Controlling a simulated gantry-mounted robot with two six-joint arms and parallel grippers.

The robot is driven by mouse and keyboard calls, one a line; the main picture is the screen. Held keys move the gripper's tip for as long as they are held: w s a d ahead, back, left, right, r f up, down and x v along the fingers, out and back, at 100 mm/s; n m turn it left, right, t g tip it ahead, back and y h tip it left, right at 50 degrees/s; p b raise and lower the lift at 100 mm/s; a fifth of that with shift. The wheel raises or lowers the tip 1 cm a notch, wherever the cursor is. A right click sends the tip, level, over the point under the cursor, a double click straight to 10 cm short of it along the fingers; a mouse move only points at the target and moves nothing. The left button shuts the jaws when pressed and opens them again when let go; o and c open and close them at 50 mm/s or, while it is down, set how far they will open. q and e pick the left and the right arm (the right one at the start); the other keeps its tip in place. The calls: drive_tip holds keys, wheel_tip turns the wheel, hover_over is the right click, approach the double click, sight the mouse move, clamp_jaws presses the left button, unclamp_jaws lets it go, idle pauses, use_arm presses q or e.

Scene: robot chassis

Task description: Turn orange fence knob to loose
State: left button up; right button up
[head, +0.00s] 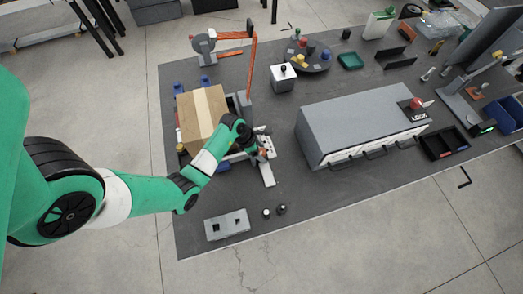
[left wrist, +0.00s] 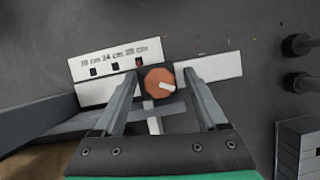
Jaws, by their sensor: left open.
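In the head view my left gripper (head: 258,147) is over the fence by the cardboard box, hiding the knob. My right gripper is not in view.
The cardboard box (head: 187,122) stands just left of the gripper. A grey cabinet (head: 355,115) with handles is to the right.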

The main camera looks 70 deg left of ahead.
use_arm(q)
drive_tip(key=shift+w, duration=0.1)
clamp_jaws()
drive_tip(key=r+n+p, duration=0.1)
drive_tip(key=p, duration=0.8)
drive_tip(key=shift+a+r, duration=0.1)
drive_tip(key=n+p, duration=0.1)
drive_tip(key=p, duration=0.2)
drive_tip(key=n+y+p, duration=0.1)
drive_tip(key=p, duration=0.1)
drive_tip(key=shift+f+n+p, duration=0.4)
drive_tip(key=shift+f+n+y+p, duration=0.2)
drive_tip(key=shift+n+y+p, duration=0.2)
drive_tip(key=shift+n, duration=0.1)
drive_tip(key=shift+f+n, duration=0.1)
drive_tip(key=shift+n, duration=0.4)
drive_tip(key=shift+y, duration=0.3)
unclamp_jaws()
